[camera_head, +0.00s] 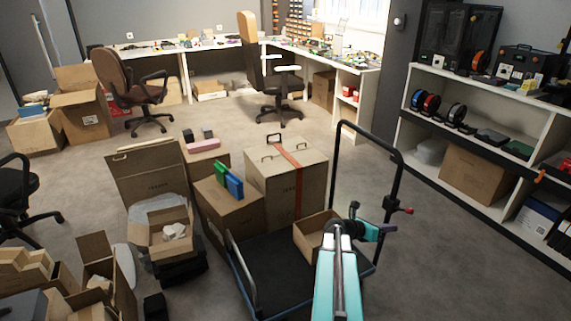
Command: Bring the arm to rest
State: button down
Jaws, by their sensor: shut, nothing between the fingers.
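My teal arm reaches up from the bottom of the head view, right of centre, over the right side of a dark platform cart (275,268). At its end my gripper (390,228) points to the right, small and dark, in front of the cart's black handle frame (398,178). It is shut and holds nothing. I cannot tell how far it is from the frame. An open small carton (308,240) on the cart is partly hidden behind my arm.
A large taped carton (262,180) and a carton with green and blue items (222,205) stand by the cart. Open cartons (150,180) crowd the left. White shelves (440,135) line the right. Floor between cart and shelves is clear.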

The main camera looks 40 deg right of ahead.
jog(key=w+a+f+n+t+y+p, duration=0.1)
jog(key=w+a+f+n+t+p, duration=0.2)
jog(key=w+a, duration=0.65)
jog(key=w+a+f+n+t+p, duration=0.15)
jog(key=w+a+f, duration=0.45)
jog(key=a, duration=0.6)
jog(key=a+f+m+y+p, duration=0.15)
jog(key=a+f, duration=0.25)
jog(key=a, duration=0.5)
jog(key=a+f+m+y+p, duration=0.1)
jog(key=a+f+y+p, duration=0.2)
jog(key=a, duration=0.6)
jog(key=s+a+f+m+g+y, duration=0.1)
jog(key=s+a+f+m+y, duration=0.1)
jog(key=s+a+m, duration=0.3)
jog(key=s+a+f+m+g+y+p, duration=0.1)
jog(key=s+a+m, duration=0.5)
jog(key=a, duration=0.6)
jog(key=s+a+f+m+g+y+p, duration=0.1)
jog(key=s+a+f+m+g+y, duration=0.1)
jog(key=s+a+m+y, duration=0.3)
jog(key=shift+s+a+f+m+g, duration=0.35)
jog(key=shift+s+a+f+m, duration=0.25)
jog(key=shift+a+m, duration=1.55)
jog(key=shift+r, duration=0.1)
